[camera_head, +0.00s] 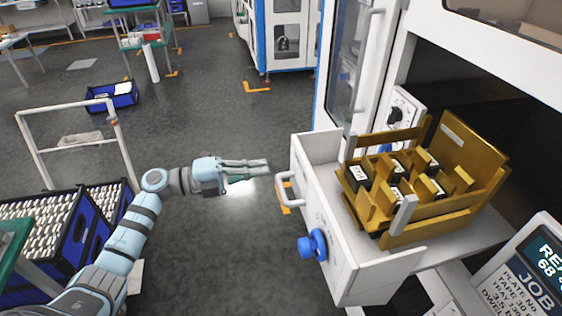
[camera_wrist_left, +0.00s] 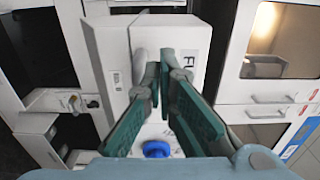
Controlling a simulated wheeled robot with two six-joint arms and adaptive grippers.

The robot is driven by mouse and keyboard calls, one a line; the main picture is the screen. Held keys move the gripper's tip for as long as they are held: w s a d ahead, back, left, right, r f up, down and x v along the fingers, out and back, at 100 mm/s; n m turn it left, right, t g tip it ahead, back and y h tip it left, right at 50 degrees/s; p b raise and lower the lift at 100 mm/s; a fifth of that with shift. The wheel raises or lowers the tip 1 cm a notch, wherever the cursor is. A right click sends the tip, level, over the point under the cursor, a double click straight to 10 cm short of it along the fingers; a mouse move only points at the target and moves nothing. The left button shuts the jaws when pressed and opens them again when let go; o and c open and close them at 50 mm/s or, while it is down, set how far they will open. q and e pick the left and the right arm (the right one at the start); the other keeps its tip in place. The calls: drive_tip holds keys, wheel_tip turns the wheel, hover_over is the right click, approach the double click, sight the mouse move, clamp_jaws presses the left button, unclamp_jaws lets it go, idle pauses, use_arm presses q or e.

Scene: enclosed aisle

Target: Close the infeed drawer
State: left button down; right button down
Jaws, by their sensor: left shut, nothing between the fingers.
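The infeed drawer (camera_head: 335,235) is white and stands pulled out of the machine at the right of the head view. Its front has a white handle (camera_head: 287,187) and a blue knob (camera_head: 312,245). The blue knob also shows low in the left wrist view (camera_wrist_left: 156,149). A gold fixture (camera_head: 420,190) holding several dark labelled blocks sits in the drawer. My left gripper (camera_head: 267,167) is shut and empty, with its fingertips a short gap to the left of the drawer front, near the handle. In the left wrist view the green-padded fingers (camera_wrist_left: 158,75) point at the drawer front. My right gripper is not in view.
A screen panel (camera_head: 530,280) stands at the lower right. Blue crates of parts (camera_head: 75,235) and a white cart frame (camera_head: 75,115) are at the left. A blue bin (camera_head: 112,96) lies on the floor farther back. The grey floor around my left gripper is clear.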

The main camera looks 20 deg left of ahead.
sight(294, 165)
use_arm(q)
drive_tip(key=p+x, duration=0.1)
drive_tip(key=x, duration=0.4)
drive_tip(key=shift+d+r, duration=0.1)
drive_tip(key=shift+d, duration=0.15)
drive_tip(key=shift+w+d, duration=0.1)
drive_tip(key=shift+w, duration=0.05)
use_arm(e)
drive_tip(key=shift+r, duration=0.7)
use_arm(q)
drive_tip(key=shift+d, duration=0.1)
